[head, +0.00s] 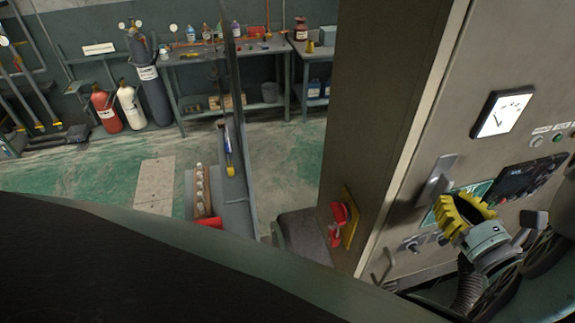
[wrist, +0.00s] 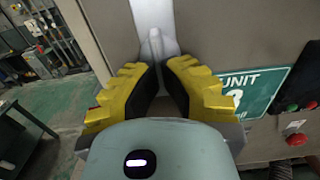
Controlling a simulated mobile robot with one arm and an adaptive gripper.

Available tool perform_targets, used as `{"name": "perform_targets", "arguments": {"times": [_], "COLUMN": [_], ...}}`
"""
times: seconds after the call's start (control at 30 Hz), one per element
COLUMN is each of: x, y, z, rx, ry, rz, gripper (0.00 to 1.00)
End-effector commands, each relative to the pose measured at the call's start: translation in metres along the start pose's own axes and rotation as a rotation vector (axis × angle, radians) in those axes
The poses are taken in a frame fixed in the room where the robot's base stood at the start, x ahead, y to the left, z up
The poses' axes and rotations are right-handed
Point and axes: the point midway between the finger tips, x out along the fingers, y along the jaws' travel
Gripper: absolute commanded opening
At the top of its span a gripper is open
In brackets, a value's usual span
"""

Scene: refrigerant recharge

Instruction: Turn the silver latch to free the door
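The silver latch (head: 438,181) is a flat upright metal handle on the front of the beige cabinet. In the wrist view the latch (wrist: 152,22) is straight ahead, with a raised ridge at its lower end. My gripper (head: 463,208) has yellow ribbed fingers with dark pads and is at the lower end of the latch. In the wrist view the fingers (wrist: 160,68) lean inward, with a narrow gap between their tips at the ridge. Whether the pads touch the ridge cannot be made out.
A green unit sign (wrist: 250,92) is right of the fingers, with red buttons (wrist: 297,138) beyond. A gauge (head: 502,114) is above right of the latch. A red switch on a yellow plate (head: 343,217) is on the cabinet's side. A workbench (head: 225,61) and gas cylinders (head: 131,106) stand far back.

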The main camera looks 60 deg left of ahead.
Motion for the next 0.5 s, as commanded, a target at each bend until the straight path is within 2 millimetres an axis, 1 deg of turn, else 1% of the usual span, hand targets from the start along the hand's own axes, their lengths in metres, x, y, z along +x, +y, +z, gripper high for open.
{"name": "perform_targets", "arguments": {"times": [0.5], "x": [-0.0006], "y": [-0.0006], "z": [-0.0007], "rx": [-0.006], "ry": [-0.001], "rz": [-0.002], "gripper": [0.00]}}
